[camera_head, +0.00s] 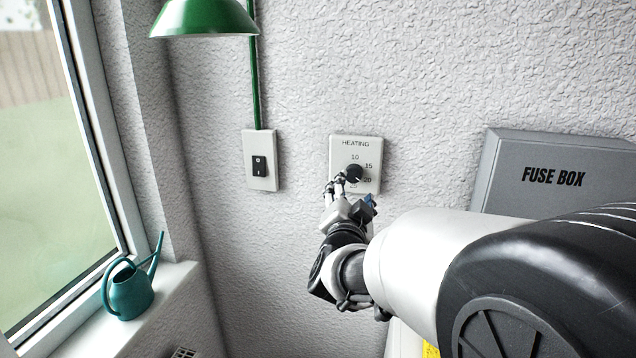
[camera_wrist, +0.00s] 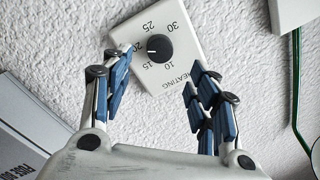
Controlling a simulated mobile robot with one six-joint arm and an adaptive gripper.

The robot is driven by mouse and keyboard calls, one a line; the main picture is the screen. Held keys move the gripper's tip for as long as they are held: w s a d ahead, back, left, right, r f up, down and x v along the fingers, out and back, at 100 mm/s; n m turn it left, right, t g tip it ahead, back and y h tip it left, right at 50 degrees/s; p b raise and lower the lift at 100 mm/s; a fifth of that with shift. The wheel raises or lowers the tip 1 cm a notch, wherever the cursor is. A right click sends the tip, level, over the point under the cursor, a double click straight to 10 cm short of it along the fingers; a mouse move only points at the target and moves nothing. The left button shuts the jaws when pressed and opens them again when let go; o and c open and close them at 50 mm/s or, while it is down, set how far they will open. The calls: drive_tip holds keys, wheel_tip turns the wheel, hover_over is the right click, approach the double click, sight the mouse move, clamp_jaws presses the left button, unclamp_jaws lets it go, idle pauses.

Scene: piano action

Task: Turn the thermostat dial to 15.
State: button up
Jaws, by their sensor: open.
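The thermostat dial (camera_head: 354,173) is a round black knob on a white plate (camera_head: 341,146) marked HEATING, fixed to the wall. In the wrist view the dial (camera_wrist: 159,47) shows between the fingers, with numbers around it. Its white mark seems to point toward 20. My gripper (camera_head: 339,181) is in front of the lower left of the plate in the body camera view. In the wrist view my gripper (camera_wrist: 160,66) is open, its blue-padded fingers spread to either side of the dial with nothing between them. Contact with the dial is not visible.
A light switch (camera_head: 260,166) is left of the thermostat, under a green lamp (camera_head: 205,18). A grey fuse box (camera_head: 555,174) is on the right. A teal watering can (camera_head: 131,291) stands on the window sill at left. Bare wall surrounds the plate.

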sight(353, 176)
drive_tip(key=x, duration=0.8)
drive_tip(key=shift+b, duration=0.35)
drive_tip(key=shift+s, duration=0.1)
drive_tip(key=c, duration=1.1)
drive_tip(key=shift+o, duration=0.2)
drive_tip(key=shift+n+p, duration=0.3)
drive_tip(key=shift+n, duration=0.1)
drive_tip(key=n+p, duration=0.4)
drive_tip(key=n, duration=0.1)
drive_tip(key=shift+r+g, duration=0.2)
drive_tip(key=shift+g, duration=0.2)
drive_tip(key=n+p, duration=0.4)
drive_tip(key=n, duration=0.1)
drive_tip(key=shift+f+n+h, duration=0.1)
drive_tip(key=shift+n+h, duration=0.2)
drive_tip(key=shift+h, duration=0.1)
drive_tip(key=shift+p, duration=0.35)
